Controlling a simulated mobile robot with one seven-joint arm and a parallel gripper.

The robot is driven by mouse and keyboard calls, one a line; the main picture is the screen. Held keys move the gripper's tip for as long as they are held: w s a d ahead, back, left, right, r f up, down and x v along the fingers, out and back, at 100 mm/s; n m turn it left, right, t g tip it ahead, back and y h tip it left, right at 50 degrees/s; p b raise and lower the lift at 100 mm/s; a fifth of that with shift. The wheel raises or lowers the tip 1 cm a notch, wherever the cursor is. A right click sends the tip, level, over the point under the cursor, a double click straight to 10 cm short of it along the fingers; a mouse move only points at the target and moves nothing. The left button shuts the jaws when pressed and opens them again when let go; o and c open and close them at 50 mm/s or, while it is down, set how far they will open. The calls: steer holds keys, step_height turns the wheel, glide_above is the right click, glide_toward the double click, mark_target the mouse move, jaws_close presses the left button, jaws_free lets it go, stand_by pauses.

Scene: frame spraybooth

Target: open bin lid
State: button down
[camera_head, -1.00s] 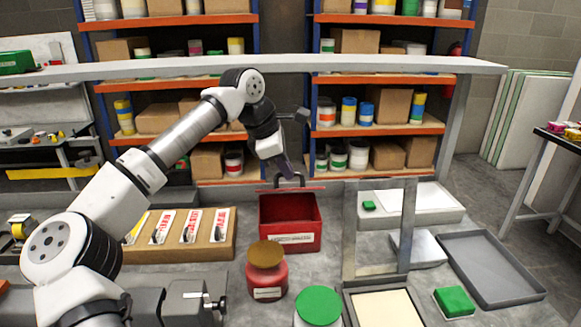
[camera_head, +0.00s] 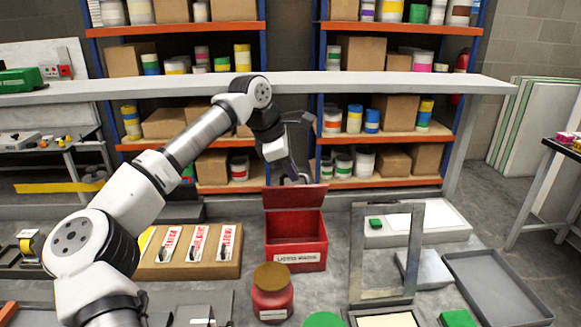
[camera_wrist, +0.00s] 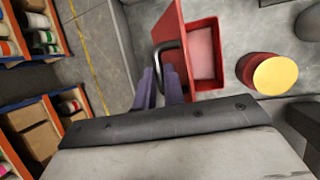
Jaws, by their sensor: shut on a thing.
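The red bin (camera_head: 297,258) stands on the worktop with a white label on its front. Its red lid (camera_head: 296,197) is swung up at the back edge, and the inside of the bin shows. In the wrist view the lid (camera_wrist: 170,28) stands beside the open bin (camera_wrist: 204,55), which has a pale bottom. A dark loop handle (camera_wrist: 168,46) is on the lid's outer face. My gripper (camera_head: 291,173) is behind the lid. Its purple fingers (camera_wrist: 163,84) are shut on the handle, whose far end is partly hidden between them.
A red jar with a brown lid (camera_head: 272,291) stands in front of the bin. A grey upright frame (camera_head: 357,255) is to the right, and a cardboard board with labelled items (camera_head: 187,270) to the left. A long pale beam (camera_head: 400,82) crosses behind my arm.

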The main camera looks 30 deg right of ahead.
steer(key=shift+f, duration=0.55)
steer(key=c, duration=1.8)
jaws_free()
steer(key=shift+w, duration=0.1)
steer(key=shift+c, duration=0.2)
steer(key=o, duration=0.3)
steer(key=shift+w+d+f, duration=0.15)
steer(key=shift+w+f, duration=0.05)
steer(key=shift+w, duration=0.05)
steer(key=shift+o, duration=0.2)
steer(key=shift+s+r, duration=0.2)
steer(key=shift+r, duration=0.1)
steer(key=shift+w+a+r, duration=0.1)
steer(key=shift+a+r, duration=0.15)
steer(key=shift+r, duration=0.1)
steer(key=a+r+b, duration=0.2)
steer(key=a+r, duration=0.1)
steer(key=shift+r, duration=0.2)
steer(key=a+b, duration=0.2)
steer(key=a, duration=0.8)
steer(key=shift+a+r+b, duration=0.15)
steer(key=shift+a+b, duration=0.25)
